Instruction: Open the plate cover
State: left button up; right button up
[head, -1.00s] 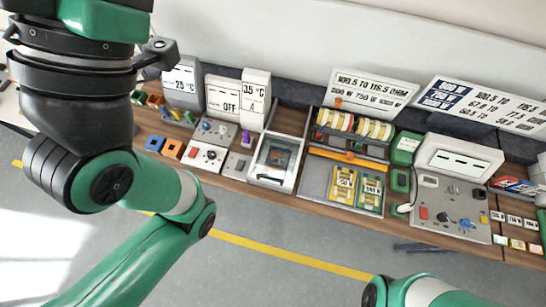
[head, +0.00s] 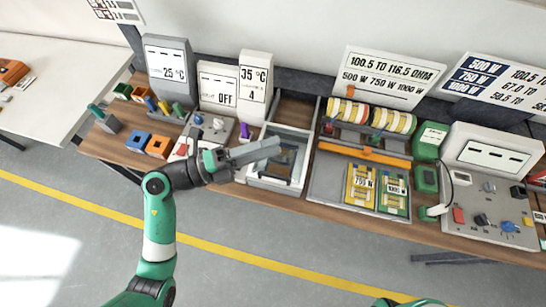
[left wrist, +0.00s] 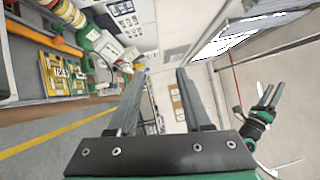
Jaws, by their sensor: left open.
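The plate unit is a white box with a dark-framed, see-through cover (head: 296,166), on the bench left of the middle in the head view. Its cover looks shut, partly hidden by my left gripper. My left gripper (head: 268,150) is stretched sideways across the unit, with its fingers pointing right. Whether it touches the cover cannot be told. In the left wrist view its two fingers (left wrist: 158,90) are parallel, wide apart and empty. My right gripper (left wrist: 271,96) shows small at the right of that view, its fingers apart, with nothing visible between them.
Left of the unit are an orange block (head: 158,147), a blue block (head: 137,141) and display boxes (head: 217,86). Right of it is a tray (head: 328,172) with yellow and green plates, below several rolls (head: 372,116). Floor in front of the bench is clear.

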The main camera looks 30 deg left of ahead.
pick_arm(q)
jog(key=s+a+f+n+y+b, duration=0.1)
jog(key=a+f+n+y+b, duration=0.15)
jog(key=f, duration=1.15)
jog(key=n+y+b, duration=0.3)
jog(key=b, duration=0.2)
send_near(273, 175)
jog(key=shift+h, duration=0.25)
jog(key=b+x, duration=0.1)
jog(key=x, duration=0.2)
jog(key=b+x, duration=0.1)
jog(key=x, duration=0.2)
jog(key=f+b+x, duration=0.1)
jog(key=x, duration=0.3)
pick_arm(e)
notch_tip(273, 175, down, 14)
jog(key=shift+s+r+h, duration=0.15)
jog(key=shift+r+h, duration=0.05)
jog(key=shift+h, duration=0.1)
pick_arm(q)
jog(key=shift+a, duration=0.1)
grip_shut()
jog(key=shift+t, duration=0.3)
